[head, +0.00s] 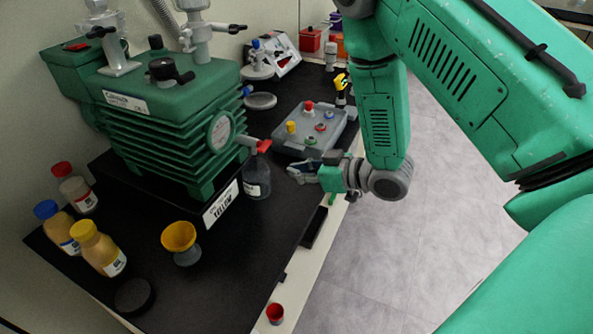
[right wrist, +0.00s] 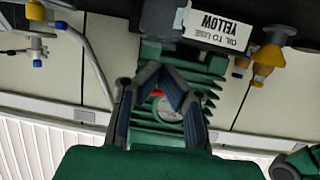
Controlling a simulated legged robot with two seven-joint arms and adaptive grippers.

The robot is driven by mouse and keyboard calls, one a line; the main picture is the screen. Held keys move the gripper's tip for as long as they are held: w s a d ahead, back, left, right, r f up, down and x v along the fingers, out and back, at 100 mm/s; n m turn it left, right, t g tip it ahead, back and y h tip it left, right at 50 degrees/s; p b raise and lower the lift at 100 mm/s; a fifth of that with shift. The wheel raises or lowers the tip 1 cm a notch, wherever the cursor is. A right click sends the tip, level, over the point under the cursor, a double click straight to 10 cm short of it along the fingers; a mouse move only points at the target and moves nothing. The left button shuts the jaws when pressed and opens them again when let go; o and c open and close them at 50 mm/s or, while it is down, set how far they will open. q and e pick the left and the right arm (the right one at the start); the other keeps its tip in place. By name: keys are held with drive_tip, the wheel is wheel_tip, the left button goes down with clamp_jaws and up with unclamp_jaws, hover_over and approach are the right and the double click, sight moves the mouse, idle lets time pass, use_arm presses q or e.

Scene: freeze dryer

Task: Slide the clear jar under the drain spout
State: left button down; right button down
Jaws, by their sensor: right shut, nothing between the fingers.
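The clear jar (head: 257,181), dark-looking with a white label, stands upright on the black bench top in the head view. It is directly below the drain spout (head: 248,141) with the red handle, at the front of the green pump (head: 160,120). Whether it is exactly centred I cannot tell. My right gripper (head: 296,171) is shut and empty, just right of the jar with a small gap. In the right wrist view its fingers (right wrist: 165,76) point at the pump's ribs, and I cannot make out the jar there. My left gripper is not in view.
A grey tray (head: 335,141) with coloured knobs lies behind my right gripper. A yellow funnel (head: 179,240) stands in front of the pump, near capped bottles (head: 97,248) at left. A "YELLOW" sign (head: 221,204) is just left of the jar. The bench edge is close on the right.

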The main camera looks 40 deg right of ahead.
sight(255, 165)
drive_tip(key=w+a, duration=0.1)
drive_tip(key=w, duration=0.1)
drive_tip(key=w+a, duration=0.1)
drive_tip(key=w, duration=0.2)
drive_tip(key=w+a, duration=0.2)
drive_tip(key=shift+w+f, duration=0.25)
drive_tip(key=shift+f, duration=0.4)
drive_tip(key=shift+a+f, duration=0.1)
drive_tip(key=shift+s, duration=0.1)
